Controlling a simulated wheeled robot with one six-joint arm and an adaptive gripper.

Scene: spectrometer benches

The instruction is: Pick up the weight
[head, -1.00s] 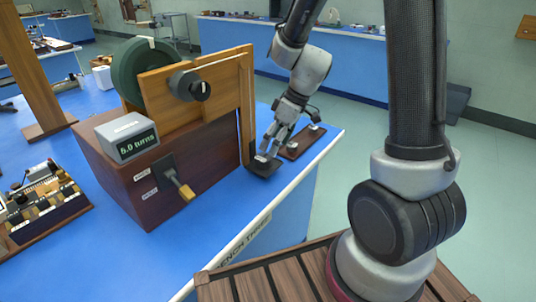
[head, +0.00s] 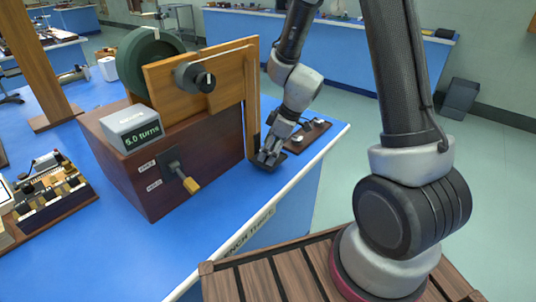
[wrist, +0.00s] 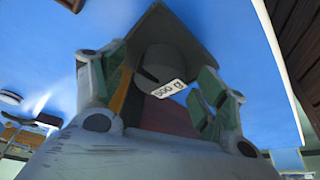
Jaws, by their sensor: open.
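The weight is a dark grey cylinder (wrist: 158,58) with a white "500 g" label (wrist: 172,88). In the wrist view it stands against a dark square pad (wrist: 195,30), between my spread fingers. My gripper (head: 268,158) is low over the right end of the blue bench, beside the wooden upright of the winding machine. It also shows in the wrist view (wrist: 160,100), open, with one finger on each side of the weight. I cannot tell whether a finger touches it. In the head view my fingers hide the weight and most of the pad.
A narrow wooden tray (head: 312,135) with small metal pieces lies just behind. The bench edge (head: 275,205) is near on the right.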

